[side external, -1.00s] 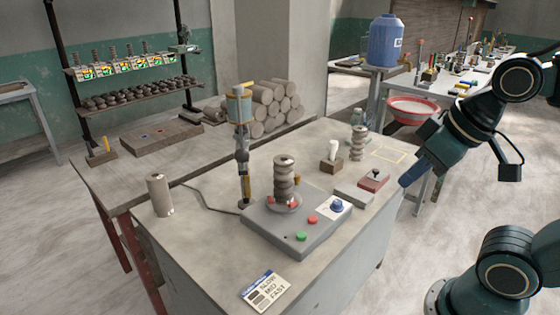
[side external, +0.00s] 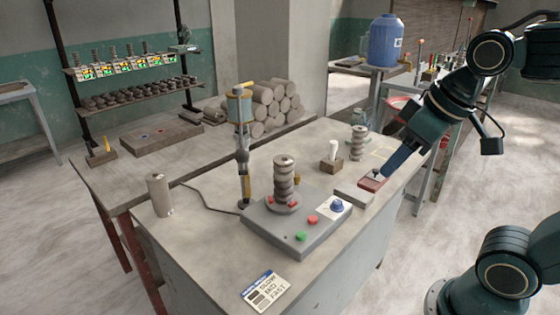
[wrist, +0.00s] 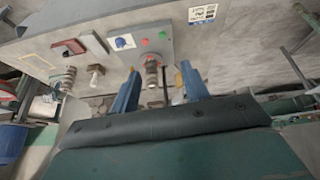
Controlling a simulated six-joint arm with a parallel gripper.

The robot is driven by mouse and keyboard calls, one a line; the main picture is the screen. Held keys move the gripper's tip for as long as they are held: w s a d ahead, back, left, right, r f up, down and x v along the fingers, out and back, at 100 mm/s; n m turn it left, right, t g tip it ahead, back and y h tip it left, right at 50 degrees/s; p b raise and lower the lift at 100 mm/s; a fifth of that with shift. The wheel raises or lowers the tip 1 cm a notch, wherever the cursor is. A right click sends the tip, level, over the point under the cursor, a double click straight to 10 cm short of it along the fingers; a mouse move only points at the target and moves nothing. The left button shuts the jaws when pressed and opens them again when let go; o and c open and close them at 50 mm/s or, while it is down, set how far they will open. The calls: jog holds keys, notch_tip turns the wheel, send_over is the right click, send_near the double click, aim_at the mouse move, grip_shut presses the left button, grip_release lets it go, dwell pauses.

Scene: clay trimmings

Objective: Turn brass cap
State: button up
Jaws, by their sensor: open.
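A ribbed clay-coloured column (side external: 284,180) stands upright on a grey machine base (side external: 285,238), with red pieces around its foot. A small brass-coloured piece (side external: 297,180) shows just behind the column; I cannot tell whether it is the brass cap. The base carries a blue knob (side external: 338,206) on a white plate, a red button (side external: 312,219) and a green button (side external: 301,236). My gripper (side external: 386,174) is open and empty, to the right of the machine near a red-topped block (side external: 372,184). In the wrist view its blue fingers (wrist: 160,88) are apart, with the column (wrist: 152,66) beyond them.
A second ribbed column (side external: 358,143), a white-topped block (side external: 332,158) and a grey block (side external: 353,196) stand near my gripper. A plain cylinder (side external: 160,195) is at left. A speed card (side external: 265,291) lies in front; the front-left tabletop is clear.

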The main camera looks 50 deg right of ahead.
jog(key=w+d+r+n+g, duration=0.1)
jog(key=w+d+r+n, duration=0.15)
jog(key=w, duration=0.85)
jog(key=n+g, duration=0.4)
jog(key=n, duration=0.1)
send_over(297, 175)
notch_tip(297, 175, down, 17)
notch_tip(297, 175, down, 14)
jog(key=shift+r, duration=0.15)
jog(key=shift+c, duration=0.3)
jog(key=shift+m, duration=0.25)
jog(key=c, duration=0.9)
